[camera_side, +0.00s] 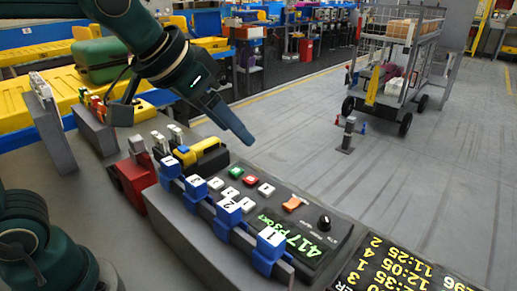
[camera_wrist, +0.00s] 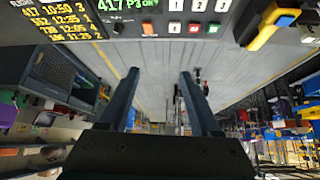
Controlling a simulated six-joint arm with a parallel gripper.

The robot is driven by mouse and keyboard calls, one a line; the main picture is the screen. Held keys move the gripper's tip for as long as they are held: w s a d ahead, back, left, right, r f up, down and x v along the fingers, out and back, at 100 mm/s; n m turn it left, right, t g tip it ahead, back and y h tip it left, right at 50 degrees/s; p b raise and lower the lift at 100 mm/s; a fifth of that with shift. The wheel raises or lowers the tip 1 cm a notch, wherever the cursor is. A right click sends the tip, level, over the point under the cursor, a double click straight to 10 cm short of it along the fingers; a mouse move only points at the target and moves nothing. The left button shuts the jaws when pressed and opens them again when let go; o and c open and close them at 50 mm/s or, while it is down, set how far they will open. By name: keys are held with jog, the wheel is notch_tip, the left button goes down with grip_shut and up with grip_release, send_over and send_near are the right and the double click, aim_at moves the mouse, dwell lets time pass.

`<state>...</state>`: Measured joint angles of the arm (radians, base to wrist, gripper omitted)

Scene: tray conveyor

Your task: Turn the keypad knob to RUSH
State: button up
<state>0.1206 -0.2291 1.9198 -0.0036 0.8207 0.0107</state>
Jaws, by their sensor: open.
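The keypad (camera_side: 285,215) is a dark sloped panel with several coloured buttons and a green display reading 417 P3. Its small black round knob (camera_side: 324,222) is near the panel's right edge, next to an orange switch (camera_side: 294,203). The knob also shows near the top of the wrist view (camera_wrist: 118,29); its pointer and labels are too small to read. My gripper (camera_side: 243,138) is in the air behind the panel's far edge, up and left of the knob in the side view. In the wrist view its fingers (camera_wrist: 159,74) are apart with nothing between them.
Blue numbered tags (camera_side: 228,211) stand on a rail along the keypad's near edge. A yellow-and-black tool (camera_side: 203,152) and a red block (camera_side: 131,175) are to its left. A flight board (camera_side: 405,268) lies at the lower right. A wire cart (camera_side: 395,65) stands on open floor behind.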

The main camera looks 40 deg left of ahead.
jog(key=w+d+f+m, duration=0.1)
jog(key=w+d+f, duration=0.15)
jog(key=w, duration=0.25)
jog(key=m+g+h, duration=0.1)
jog(key=m+g, duration=0.1)
jog(key=g, duration=0.1)
send_over(325, 217)
jog(key=s, duration=0.2)
jog(key=f, duration=0.7)
jog(key=a+f, duration=0.1)
jog(key=f, duration=0.3)
jog(key=shift+s+f, duration=0.1)
jog(key=shift+f, duration=0.1)
jog(key=shift+d+f, duration=0.2)
jog(key=shift+f, duration=0.1)
jog(key=shift+x, duration=2.2)
jog(key=shift+r, duration=0.1)
jog(key=shift+a, duration=0.1)
grip_shut()
